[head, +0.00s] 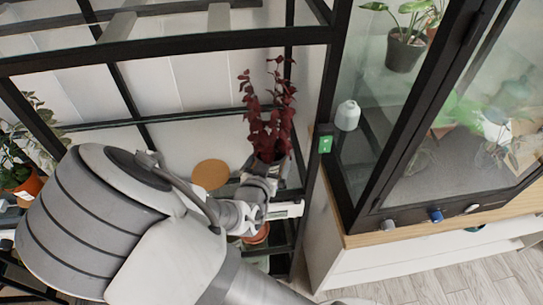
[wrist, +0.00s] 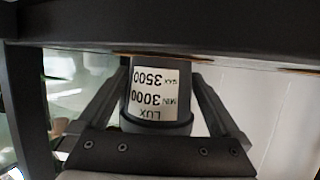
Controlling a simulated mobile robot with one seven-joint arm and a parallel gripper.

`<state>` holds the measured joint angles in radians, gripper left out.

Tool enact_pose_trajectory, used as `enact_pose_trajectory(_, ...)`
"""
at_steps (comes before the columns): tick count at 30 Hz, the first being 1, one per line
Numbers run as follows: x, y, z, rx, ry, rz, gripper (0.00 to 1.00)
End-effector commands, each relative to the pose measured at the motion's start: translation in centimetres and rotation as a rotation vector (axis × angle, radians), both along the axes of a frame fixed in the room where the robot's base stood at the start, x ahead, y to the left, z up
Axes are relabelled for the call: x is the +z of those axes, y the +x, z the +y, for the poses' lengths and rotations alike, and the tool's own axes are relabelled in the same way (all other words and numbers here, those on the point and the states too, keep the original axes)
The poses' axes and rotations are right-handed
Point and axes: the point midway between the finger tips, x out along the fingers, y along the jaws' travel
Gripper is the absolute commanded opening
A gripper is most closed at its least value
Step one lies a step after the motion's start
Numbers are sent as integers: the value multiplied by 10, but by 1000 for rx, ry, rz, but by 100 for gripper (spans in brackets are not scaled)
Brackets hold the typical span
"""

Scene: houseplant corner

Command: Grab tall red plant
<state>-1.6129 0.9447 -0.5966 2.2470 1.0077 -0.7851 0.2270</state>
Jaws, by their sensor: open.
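The tall red plant (head: 268,115) has dark red leaves on upright stems and stands in a dark pot (head: 271,161) within the black frame shelf in the head view. In the wrist view the dark pot (wrist: 158,118) sits between my fingers, with an upside-down white label (wrist: 154,92) reading LUX, MIN 3000, MAX 3500. My gripper (head: 262,176) is at the pot, and its two fingers also show in the wrist view (wrist: 158,80), one on each side. The jaws are open; I cannot tell whether either finger touches the pot. The leaves are out of the wrist view.
A black shelf bar (wrist: 200,38) crosses above the pot in the wrist view. A black post (head: 325,110) and a glass cabinet (head: 440,110) stand right of the plant. A round cork-coloured disc (head: 210,174) is left of it. Another potted plant (head: 24,183) is far left.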

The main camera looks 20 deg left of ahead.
Motion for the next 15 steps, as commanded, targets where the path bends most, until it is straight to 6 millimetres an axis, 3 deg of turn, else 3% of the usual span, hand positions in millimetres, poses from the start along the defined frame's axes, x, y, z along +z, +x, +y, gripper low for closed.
enact_pose_trajectory(4,0,0,0,0,0,0,96)
enact_pose_trajectory(15,0,0,0,0,0,0,30)
